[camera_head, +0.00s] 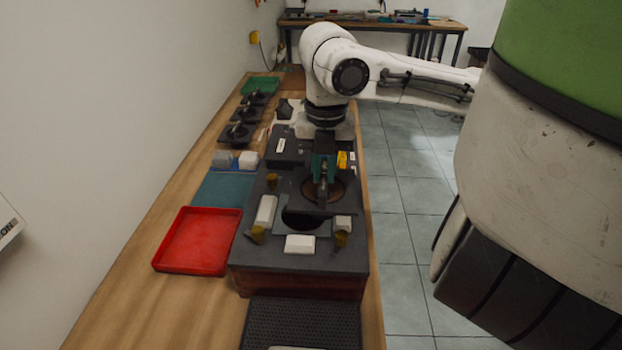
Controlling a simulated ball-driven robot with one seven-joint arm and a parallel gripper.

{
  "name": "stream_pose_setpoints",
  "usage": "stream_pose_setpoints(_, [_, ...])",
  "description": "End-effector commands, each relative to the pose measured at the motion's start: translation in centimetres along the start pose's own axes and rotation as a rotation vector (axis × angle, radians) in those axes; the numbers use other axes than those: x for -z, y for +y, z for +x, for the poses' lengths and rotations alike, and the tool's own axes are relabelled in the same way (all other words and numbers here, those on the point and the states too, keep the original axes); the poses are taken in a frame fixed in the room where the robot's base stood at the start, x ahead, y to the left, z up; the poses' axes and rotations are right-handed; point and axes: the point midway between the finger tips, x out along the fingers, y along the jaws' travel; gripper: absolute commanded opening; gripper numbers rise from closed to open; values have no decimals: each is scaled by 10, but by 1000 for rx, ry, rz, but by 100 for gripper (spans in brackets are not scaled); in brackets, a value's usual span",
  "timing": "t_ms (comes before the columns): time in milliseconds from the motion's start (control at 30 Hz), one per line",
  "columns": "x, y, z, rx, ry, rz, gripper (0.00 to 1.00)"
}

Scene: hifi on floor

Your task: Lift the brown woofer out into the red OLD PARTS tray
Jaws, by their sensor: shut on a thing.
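The brown woofer (335,189) shows as a brown round cone in a dark square frame, just behind a round dark opening (300,219) in the top of the grey speaker cabinet (350,256). My gripper (323,188) is over the middle of the woofer and shut on it; the fingers hide part of it. The woofer seems to be above the cabinet top, but its exact height is hard to tell. The red tray (163,266) lies on the bench to the left of the cabinet and is empty.
White blocks (299,244) and amber knobs (256,234) surround the opening. Several dark drivers (237,132) and a green tray (260,86) stand farther back. A black perforated mat (300,322) lies in front.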

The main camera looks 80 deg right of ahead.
Motion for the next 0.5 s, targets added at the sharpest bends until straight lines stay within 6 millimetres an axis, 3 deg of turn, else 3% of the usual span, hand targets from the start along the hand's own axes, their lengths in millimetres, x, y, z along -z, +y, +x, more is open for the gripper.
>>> stream_pose_setpoints(33, [-1, 0, 9, -1, -3, 2, 0])
stream_pose_setpoints(500, [13, -16, 2, -1, -5, -3, 0])
